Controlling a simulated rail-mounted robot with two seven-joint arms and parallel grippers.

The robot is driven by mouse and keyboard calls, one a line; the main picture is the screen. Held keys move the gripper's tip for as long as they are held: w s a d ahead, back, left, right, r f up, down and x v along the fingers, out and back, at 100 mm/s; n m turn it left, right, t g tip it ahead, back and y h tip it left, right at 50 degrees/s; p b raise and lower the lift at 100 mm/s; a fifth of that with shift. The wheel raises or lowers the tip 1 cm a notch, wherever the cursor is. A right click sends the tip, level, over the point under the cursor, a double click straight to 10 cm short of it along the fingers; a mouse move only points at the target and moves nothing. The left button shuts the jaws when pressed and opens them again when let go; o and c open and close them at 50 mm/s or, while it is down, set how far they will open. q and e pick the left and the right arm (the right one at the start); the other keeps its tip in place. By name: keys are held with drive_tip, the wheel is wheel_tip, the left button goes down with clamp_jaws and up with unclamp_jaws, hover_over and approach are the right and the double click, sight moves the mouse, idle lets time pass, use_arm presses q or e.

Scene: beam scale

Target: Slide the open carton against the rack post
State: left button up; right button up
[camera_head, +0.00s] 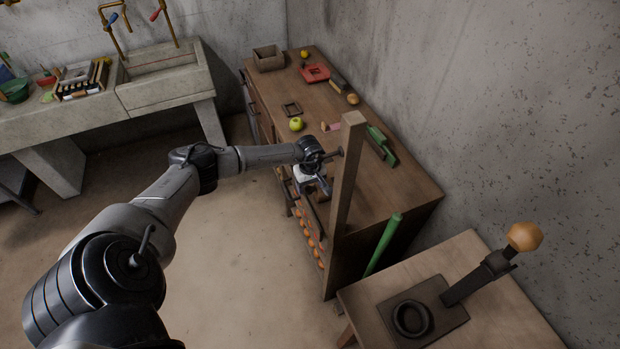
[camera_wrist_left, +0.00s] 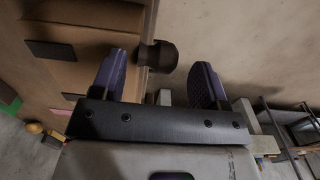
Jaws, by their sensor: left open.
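A small open-topped grey-brown box (camera_head: 270,64), which may be the open carton, stands at the far end of the wooden bench. A tall wooden post (camera_head: 347,180), which may be the rack post, rises at the bench's near end. My left gripper (camera_head: 318,188) is beside the bench's front side, just left of the post and far from the box. In the left wrist view its two dark fingers (camera_wrist_left: 160,82) are spread apart. A dark round knob-like thing (camera_wrist_left: 159,55) shows between them; I cannot tell whether they touch it. My right gripper is not in view.
The bench top (camera_head: 345,125) holds a yellow-green apple (camera_head: 296,124), a red piece (camera_head: 315,73) and a green tool (camera_head: 381,145). Several orange round things (camera_head: 311,240) line the bench's front. A green rod (camera_head: 383,243) leans near a small table (camera_head: 490,325). Open floor lies left.

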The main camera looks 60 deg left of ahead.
use_arm(q)
drive_tip(key=shift+f, duration=0.15)
drive_tip(key=shift+c, duration=0.3)
drive_tip(key=c, duration=1)
drive_tip(key=shift+c, duration=0.2)
drive_tip(key=shift+s, duration=0.2)
drive_tip(key=shift+s+a+p, duration=0.15)
drive_tip(key=shift+s+p, duration=0.25)
drive_tip(key=shift+s, duration=0.5)
drive_tip(key=shift+s+a+p, duration=0.15)
drive_tip(key=shift+s+p, duration=0.2)
drive_tip(key=shift+s, duration=0.5)
